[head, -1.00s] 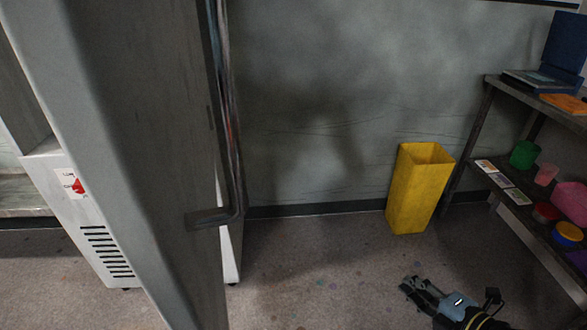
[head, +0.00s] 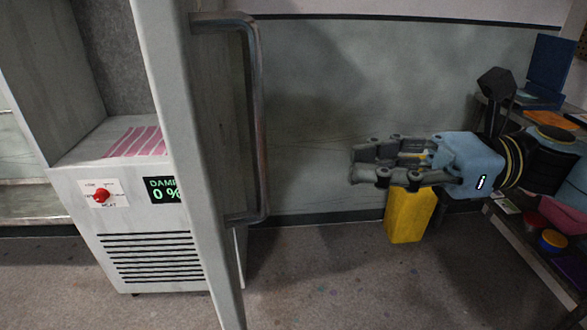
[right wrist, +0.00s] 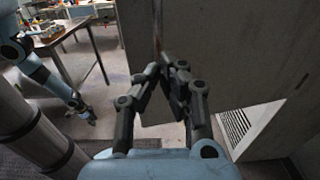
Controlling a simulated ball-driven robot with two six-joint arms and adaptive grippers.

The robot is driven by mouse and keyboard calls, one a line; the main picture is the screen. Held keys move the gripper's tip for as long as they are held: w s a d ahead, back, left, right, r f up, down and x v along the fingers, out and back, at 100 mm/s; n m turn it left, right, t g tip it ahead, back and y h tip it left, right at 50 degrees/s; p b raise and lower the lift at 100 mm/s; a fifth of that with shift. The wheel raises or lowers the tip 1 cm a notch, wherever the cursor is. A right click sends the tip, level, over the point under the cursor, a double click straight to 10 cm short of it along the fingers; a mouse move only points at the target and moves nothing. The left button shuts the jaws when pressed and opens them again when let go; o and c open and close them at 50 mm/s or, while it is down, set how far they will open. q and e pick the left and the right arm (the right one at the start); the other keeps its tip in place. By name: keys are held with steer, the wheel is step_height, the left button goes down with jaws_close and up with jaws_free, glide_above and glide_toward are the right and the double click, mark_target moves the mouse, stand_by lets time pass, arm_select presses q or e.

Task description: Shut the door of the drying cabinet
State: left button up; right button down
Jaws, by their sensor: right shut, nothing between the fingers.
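The drying cabinet (head: 170,222) stands at left with its grey door (head: 182,130) open, seen nearly edge-on. The door's long metal bar handle (head: 257,120) sticks out on its right side. My right gripper (head: 353,166) is shut and empty, pointing left toward the handle with a visible gap in the picture. In the right wrist view a large grey panel, apparently the door (right wrist: 225,70), fills the right, beyond the shut fingers (right wrist: 165,72). My left gripper (right wrist: 86,114) shows small at left there; its jaws are too small to judge.
Pink striped cloth (head: 137,142) lies inside the cabinet. A yellow bin (head: 408,217) stands on the floor by the wall, partly behind my right gripper. A shelf (head: 535,245) with pots is at right. The floor between cabinet and bin is clear.

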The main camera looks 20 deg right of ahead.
mark_target(267, 172)
steer(key=p+x, duration=0.2)
steer(key=x, duration=0.5)
steer(key=shift+w+a+r, duration=0.1)
steer(key=shift+w+a, duration=0.15)
steer(key=shift+w+a+p, duration=0.1)
steer(key=shift+a+p, duration=0.2)
steer(key=shift+a, duration=0.15)
